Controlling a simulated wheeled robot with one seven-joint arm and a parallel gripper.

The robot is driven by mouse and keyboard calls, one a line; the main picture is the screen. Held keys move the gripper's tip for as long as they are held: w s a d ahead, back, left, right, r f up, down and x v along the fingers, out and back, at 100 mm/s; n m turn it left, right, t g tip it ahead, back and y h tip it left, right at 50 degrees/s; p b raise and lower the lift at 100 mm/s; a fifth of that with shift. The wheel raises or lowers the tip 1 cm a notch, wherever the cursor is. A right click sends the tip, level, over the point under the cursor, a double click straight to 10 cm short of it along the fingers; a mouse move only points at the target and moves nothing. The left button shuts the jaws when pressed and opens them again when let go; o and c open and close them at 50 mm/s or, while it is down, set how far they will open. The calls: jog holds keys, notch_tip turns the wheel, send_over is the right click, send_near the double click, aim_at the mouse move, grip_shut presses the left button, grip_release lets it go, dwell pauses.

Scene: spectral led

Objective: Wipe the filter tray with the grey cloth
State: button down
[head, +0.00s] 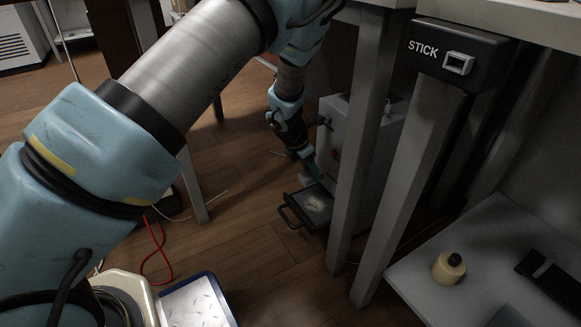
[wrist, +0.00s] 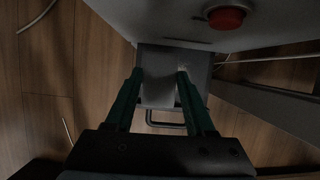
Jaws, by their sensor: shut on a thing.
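The filter tray (head: 314,206) is a dark shallow tray with a front handle, pulled out low from a grey box. Its floor shows a pale smudge in the head view. In the wrist view, the tray's handle (wrist: 165,124) shows beyond my fingers. My gripper (head: 312,172), with green fingers, points down over the tray's rear left part. In the wrist view, my gripper (wrist: 158,78) is shut on the grey cloth (wrist: 158,92), a pale grey patch between the fingers. Whether the cloth touches the tray floor cannot be told.
The grey box (head: 345,140) stands behind the tray, with a red button (wrist: 226,17) on its front. A table leg (head: 362,140) rises just right of the tray. A low shelf (head: 410,275) holds a yellowish bottle (head: 448,268). A red cable (head: 158,245) lies left on the wooden floor.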

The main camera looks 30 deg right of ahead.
jog(key=shift+s, duration=0.15)
jog(key=shift+f, duration=0.2)
notch_tip(320, 180, down, 6)
jog(key=b, duration=0.4)
jog(key=shift+f+b, duration=0.25)
jog(key=shift+b, duration=0.15)
jog(key=shift+s+f, duration=0.15)
jog(key=shift+f, duration=0.15)
jog(key=shift+s+a+r+b, duration=0.15)
jog(key=shift+s+b, duration=0.35)
jog(key=shift+s, duration=0.95)
jog(key=shift+s+a+r+b, duration=0.1)
jog(key=shift+s+b, duration=0.4)
jog(key=shift+s, duration=0.95)
jog(key=shift+w, duration=0.1)
jog(key=shift+w+d+p, duration=0.1)
jog(key=shift+w+p, duration=0.75)
jog(key=shift+w, duration=0.5)
jog(key=shift+w+f+b, duration=0.1)
jog(key=shift+f+b, duration=0.5)
